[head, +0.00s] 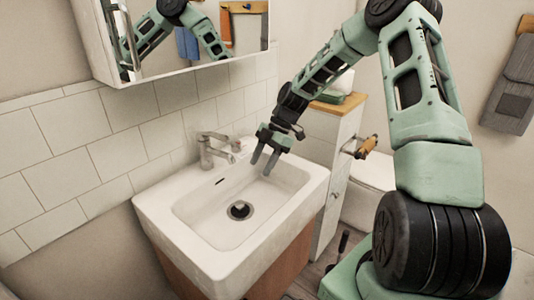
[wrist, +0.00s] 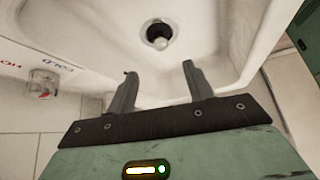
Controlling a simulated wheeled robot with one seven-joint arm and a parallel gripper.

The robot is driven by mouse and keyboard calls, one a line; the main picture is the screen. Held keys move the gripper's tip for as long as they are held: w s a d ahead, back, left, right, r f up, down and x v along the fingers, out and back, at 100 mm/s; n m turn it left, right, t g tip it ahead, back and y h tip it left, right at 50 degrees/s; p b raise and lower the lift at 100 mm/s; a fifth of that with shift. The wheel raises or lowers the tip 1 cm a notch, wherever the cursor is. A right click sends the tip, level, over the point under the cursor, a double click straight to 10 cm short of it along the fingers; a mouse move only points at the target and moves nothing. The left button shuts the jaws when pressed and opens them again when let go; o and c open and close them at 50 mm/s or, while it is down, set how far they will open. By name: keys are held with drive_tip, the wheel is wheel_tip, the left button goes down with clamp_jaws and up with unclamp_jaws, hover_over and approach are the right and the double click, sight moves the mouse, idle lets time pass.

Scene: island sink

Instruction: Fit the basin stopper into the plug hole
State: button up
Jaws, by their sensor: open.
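The white basin (head: 205,225) has a dark, metal-rimmed plug hole (head: 231,211) in its floor. A small pale grey piece, apparently the basin stopper (head: 240,205), shows at the hole. In the wrist view the stopper (wrist: 160,43) is a light round knob against the lower part of the dark plug hole (wrist: 154,31). I cannot tell whether it sits level in the hole or tilted. My gripper (head: 263,166) is open and empty over the back right of the basin, apart from the stopper. In the wrist view its two fingertips (wrist: 159,70) are spread, with the stopper beyond them.
A chrome tap (head: 208,150) stands at the basin's back left. In the wrist view a clear knob (wrist: 42,84) sits beside the HOT and COLD lettering. A mirror cabinet (head: 180,50) hangs above. A narrow cabinet (head: 316,135) stands right of the basin. The basin floor around the hole is clear.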

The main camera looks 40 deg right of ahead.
drive_tip(key=v, duration=0.3)
drive_tip(key=shift+d+r, duration=0.1)
drive_tip(key=shift+r, duration=0.05)
idle(0.5)
drive_tip(key=s+a+r+m+h+p, duration=0.1)
drive_tip(key=s+a+r+m+h, duration=0.2)
drive_tip(key=s+a, duration=1.1)
drive_tip(key=s+a+r+m+h+p, duration=0.1)
drive_tip(key=s+a+r+m, duration=0.5)
drive_tip(key=s+a, duration=0.9)
drive_tip(key=shift+a+r+m+h, duration=0.3)
drive_tip(key=shift+a+r+h, duration=0.35)
drive_tip(key=shift+a+h, duration=0.2)
